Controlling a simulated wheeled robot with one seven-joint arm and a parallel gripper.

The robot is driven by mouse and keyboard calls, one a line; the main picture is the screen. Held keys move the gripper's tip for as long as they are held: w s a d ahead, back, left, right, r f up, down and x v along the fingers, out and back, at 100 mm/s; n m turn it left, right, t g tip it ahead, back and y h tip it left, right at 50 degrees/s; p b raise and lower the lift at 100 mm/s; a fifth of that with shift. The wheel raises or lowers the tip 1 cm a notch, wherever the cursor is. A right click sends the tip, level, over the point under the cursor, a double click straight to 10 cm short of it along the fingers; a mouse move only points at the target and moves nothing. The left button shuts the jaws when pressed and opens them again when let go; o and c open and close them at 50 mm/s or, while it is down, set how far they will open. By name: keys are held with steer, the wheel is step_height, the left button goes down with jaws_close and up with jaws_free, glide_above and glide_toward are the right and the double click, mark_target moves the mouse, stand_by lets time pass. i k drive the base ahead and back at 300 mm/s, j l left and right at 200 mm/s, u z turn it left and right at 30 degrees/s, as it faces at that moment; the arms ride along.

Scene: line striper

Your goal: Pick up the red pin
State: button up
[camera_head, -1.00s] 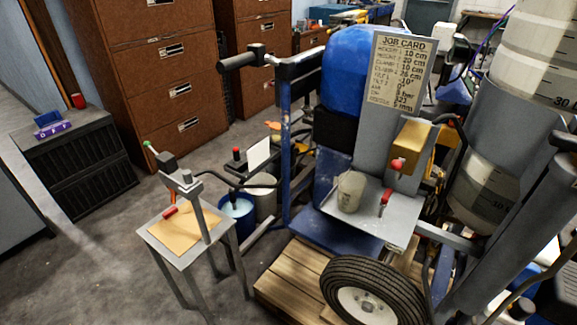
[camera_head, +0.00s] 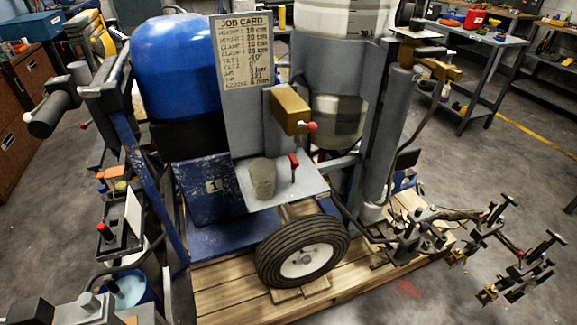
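Several small red parts show, and I cannot tell for certain which is the red pin. A red upright piece (camera_head: 293,162) stands on the grey shelf plate (camera_head: 255,197) of the line striper, right of a grey cup (camera_head: 262,178). A red ball knob (camera_head: 311,126) sticks out of the yellow-brown block (camera_head: 290,108) above it. A red-topped black piece (camera_head: 105,232) stands on a dark tray at the left.
The line striper, with a blue tank (camera_head: 178,65) and black wheel (camera_head: 302,255), stands on a wooden pallet (camera_head: 225,295). Jointed metal arms with clamps (camera_head: 490,245) reach out low at the right. A workbench (camera_head: 480,40) stands behind. Open floor lies at the right.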

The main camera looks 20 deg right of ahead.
mark_target(295, 163)
steer(key=z, duration=1.6)
steer(key=u, duration=1.6)
steer(key=i+l, duration=0.15)
steer(key=i, duration=0.25)
steer(key=i+l+u, duration=0.15)
steer(key=i, duration=0.25)
